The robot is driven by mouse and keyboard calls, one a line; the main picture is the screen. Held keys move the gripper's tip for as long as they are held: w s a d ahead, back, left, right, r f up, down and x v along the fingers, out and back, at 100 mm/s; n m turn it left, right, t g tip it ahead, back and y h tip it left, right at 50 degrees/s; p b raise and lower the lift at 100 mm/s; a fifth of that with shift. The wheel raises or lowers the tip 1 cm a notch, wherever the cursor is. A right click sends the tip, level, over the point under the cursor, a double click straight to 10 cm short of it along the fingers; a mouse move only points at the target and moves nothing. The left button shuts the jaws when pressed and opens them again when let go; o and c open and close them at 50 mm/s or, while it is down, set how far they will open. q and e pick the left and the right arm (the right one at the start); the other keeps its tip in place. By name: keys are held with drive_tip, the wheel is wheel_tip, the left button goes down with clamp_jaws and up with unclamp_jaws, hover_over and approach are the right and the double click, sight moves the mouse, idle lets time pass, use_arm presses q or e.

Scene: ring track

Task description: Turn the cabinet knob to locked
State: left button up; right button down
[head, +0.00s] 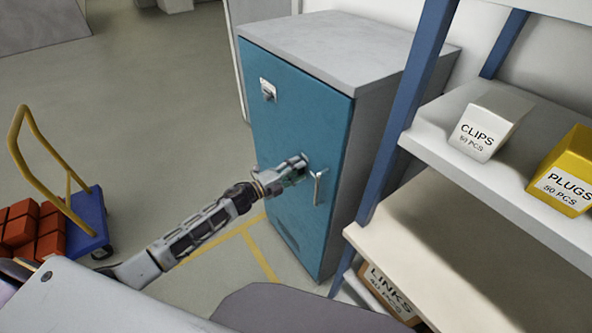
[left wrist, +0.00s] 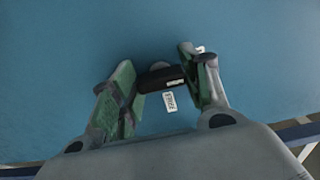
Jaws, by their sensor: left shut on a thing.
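The cabinet (head: 290,130) has a blue door and grey top and side; the door is closed. My left gripper (head: 302,166) is at the door, just left of the upright metal handle (head: 319,186). In the left wrist view, my left gripper (left wrist: 160,85) has its green-padded fingers shut on the black knob (left wrist: 162,78). The knob's bar lies crosswise between the fingers, slightly tilted. A small white label (left wrist: 169,101) sits just below it; another label is partly hidden by the right finger. I cannot read them surely. The gripper hides the knob in the head view. My right gripper is out of view.
A shelf rack (head: 425,125) stands close right of the cabinet, with a CLIPS box (head: 490,125), a yellow PLUGS box (head: 565,175) and a LINKS box (head: 385,295). A blue cart (head: 88,222) with red blocks is at left. Floor between cart and cabinet is clear.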

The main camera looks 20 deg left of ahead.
use_arm(q)
drive_tip(key=o, duration=1)
drive_tip(key=shift+s+a, duration=0.1)
drive_tip(key=shift+a, duration=0.05)
drive_tip(key=shift+v, duration=5.8)
